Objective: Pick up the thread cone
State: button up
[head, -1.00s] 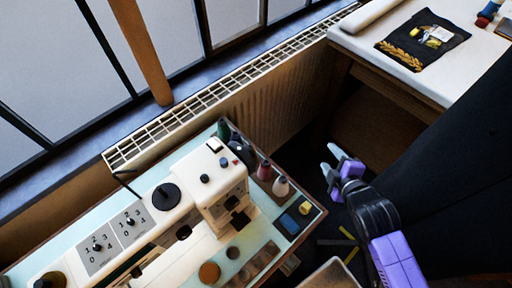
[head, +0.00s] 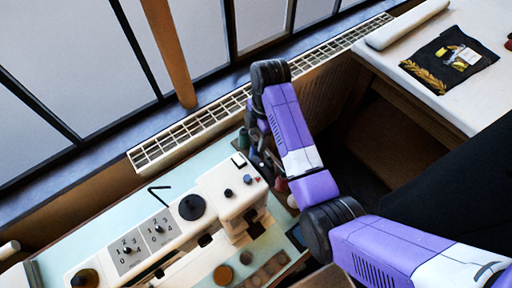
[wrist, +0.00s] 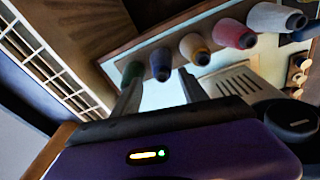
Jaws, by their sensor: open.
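Several thread cones stand in a row at the sewing table's far edge. In the wrist view they are a green cone (wrist: 132,73), a dark blue cone (wrist: 161,63), a yellowish cone (wrist: 195,49), a pink-red cone (wrist: 235,33) and a white cone (wrist: 274,18). My gripper (wrist: 160,79) is open, its two fingers pointing toward the green and dark blue cones, with nothing between them that I can clearly see held. In the head view the green cone (head: 244,139) shows beside my arm, which hides much of the row and my fingertips.
A white sewing machine (head: 222,200) fills much of the pale table (head: 90,228). A radiator grille (head: 190,126) runs behind it below the window. A white table (head: 455,92) at the upper right holds a dark cloth (head: 451,62).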

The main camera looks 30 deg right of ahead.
aim_at(256, 151)
jog(key=shift+a, duration=0.3)
jog(key=shift+s+f, duration=0.1)
jog(key=shift+f, duration=0.25)
jog(key=f, duration=0.2)
jog(key=f+p, duration=0.1)
jog(key=f, duration=0.3)
jog(key=shift+a+f, duration=0.25)
jog(key=shift+f, duration=0.1)
jog(key=shift+c, duration=0.2)
grip_shut()
